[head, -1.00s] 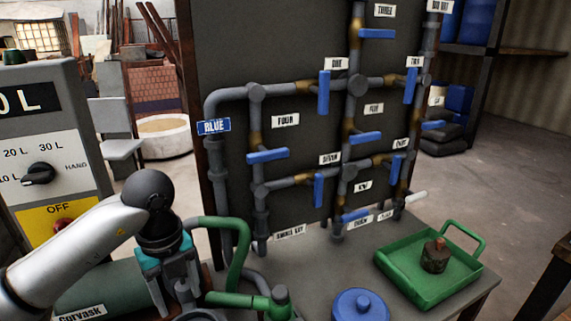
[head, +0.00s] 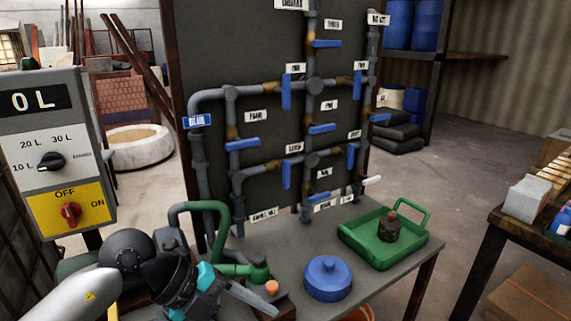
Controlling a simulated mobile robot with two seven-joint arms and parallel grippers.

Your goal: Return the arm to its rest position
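My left arm comes in from the lower left, and its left gripper (head: 240,296), dark with teal parts, is low in the head view. It is in front of the green pipework (head: 222,222) at the near left of the grey table (head: 410,262). A grey finger points to the lower right. The rest of the gripper is partly cut off by the lower edge, so I cannot tell if it is open. I see nothing held in it. My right arm and gripper are not in view.
The control box (head: 50,150) with a dial and red switch stands left of the arm. A dark board (head: 225,55) carries grey pipes with blue valve handles. A blue lidded pot (head: 328,278) and a green tray (head: 352,238) stand on the table to the right.

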